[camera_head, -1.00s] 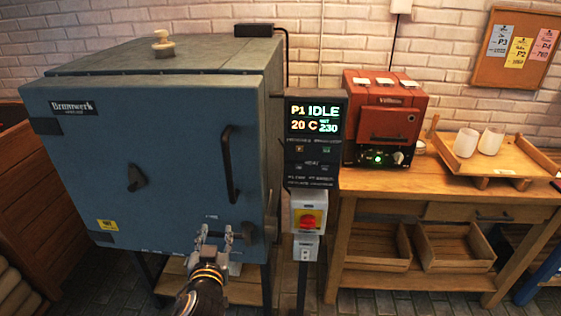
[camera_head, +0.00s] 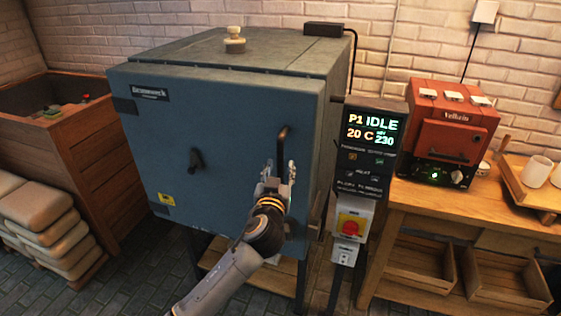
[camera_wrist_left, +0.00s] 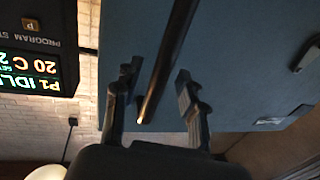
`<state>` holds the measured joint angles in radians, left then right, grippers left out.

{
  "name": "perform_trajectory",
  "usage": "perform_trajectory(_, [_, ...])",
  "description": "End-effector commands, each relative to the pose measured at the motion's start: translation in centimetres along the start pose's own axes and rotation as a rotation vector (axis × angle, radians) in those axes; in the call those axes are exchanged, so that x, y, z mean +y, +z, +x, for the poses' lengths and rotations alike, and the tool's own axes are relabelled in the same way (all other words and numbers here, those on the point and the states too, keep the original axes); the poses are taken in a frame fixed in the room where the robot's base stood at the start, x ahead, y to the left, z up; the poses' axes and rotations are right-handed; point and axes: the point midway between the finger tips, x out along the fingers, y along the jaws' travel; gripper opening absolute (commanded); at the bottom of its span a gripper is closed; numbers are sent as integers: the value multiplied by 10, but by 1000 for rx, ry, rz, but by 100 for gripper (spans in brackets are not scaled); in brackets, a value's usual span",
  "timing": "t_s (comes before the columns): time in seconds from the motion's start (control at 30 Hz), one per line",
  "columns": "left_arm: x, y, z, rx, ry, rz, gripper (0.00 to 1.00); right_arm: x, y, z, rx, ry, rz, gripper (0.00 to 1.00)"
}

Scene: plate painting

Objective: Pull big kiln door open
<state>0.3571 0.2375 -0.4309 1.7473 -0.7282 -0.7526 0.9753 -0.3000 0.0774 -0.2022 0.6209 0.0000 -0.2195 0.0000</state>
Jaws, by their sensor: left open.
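The big kiln (camera_head: 225,60) is a blue-grey box. Its front door (camera_head: 150,130) looks shut. A dark vertical bar handle (camera_head: 283,146) is on the door's right side, and a dark knob (camera_head: 195,161) is left of it. My left gripper (camera_head: 278,172) is in front of the handle and hides its lower part. In the left wrist view the gripper (camera_wrist_left: 155,90) is open, with the handle bar (camera_wrist_left: 170,60) running between its two fingers. I cannot tell whether either finger touches the bar. My right gripper is not in view.
A control panel (camera_head: 368,155) with a red switch (camera_head: 350,225) stands close to the kiln's right side. A small red kiln (camera_head: 450,128) sits on a wooden table (camera_head: 440,205). Stacked sacks (camera_head: 40,215) and a wooden bin (camera_head: 70,145) are at the left.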

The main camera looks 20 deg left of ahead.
Motion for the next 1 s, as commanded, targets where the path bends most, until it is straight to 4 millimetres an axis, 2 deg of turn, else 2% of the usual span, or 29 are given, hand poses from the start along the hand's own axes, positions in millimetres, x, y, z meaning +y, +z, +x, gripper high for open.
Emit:
perform_trajectory(0.17, [0,-1,14,0,0,1,41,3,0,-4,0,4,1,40])
perform_trajectory(0.47, [0,0,16,0,0,0,41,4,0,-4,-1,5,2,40])
perform_trajectory(0.7, [0,0,16,0,0,0,0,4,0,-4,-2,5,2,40])
perform_trajectory(1.0, [-1,0,16,0,2,1,0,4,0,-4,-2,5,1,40])
